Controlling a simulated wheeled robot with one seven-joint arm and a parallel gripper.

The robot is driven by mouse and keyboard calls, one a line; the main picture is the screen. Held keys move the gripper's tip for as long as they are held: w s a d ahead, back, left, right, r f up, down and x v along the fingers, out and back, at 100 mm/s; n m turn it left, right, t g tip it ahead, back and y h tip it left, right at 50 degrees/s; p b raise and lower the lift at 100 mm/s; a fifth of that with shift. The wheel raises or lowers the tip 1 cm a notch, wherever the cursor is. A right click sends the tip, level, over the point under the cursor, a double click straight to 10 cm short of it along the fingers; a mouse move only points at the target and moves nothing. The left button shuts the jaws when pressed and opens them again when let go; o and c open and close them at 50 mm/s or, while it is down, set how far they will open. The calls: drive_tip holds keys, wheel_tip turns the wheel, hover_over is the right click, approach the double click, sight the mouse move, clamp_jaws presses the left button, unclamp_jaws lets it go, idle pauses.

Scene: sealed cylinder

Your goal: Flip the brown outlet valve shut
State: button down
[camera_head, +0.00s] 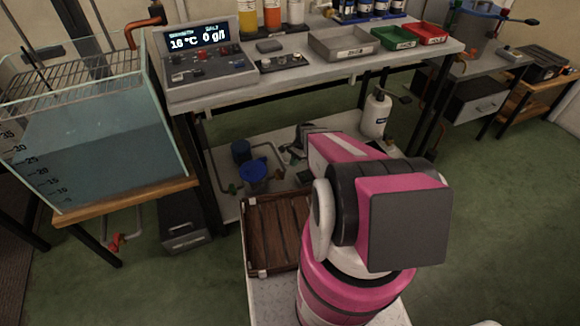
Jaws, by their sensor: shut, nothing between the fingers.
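My pink and white arm reaches forward from the bottom of the head view, over the lower shelf. My gripper (297,153) shows small and dark beyond the forearm, shut and empty, close to grey pipework. A small brownish piece (305,177) sits at the right end of this pipework, just below my gripper. It may be the brown outlet valve, but I cannot tell its handle's position. I cannot tell whether my gripper touches it. My forearm hides the area to its right.
The workbench (205,97) overhangs the shelf. A water tank (95,150) stands left, with a red valve (115,240) below. A white bottle (376,114) stands behind my arm.

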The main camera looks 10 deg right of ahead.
drive_tip(key=v, duration=0.9)
drive_tip(key=shift+s+a+r, duration=0.15)
drive_tip(key=shift+s+r, duration=0.05)
drive_tip(key=shift+s, duration=0.05)
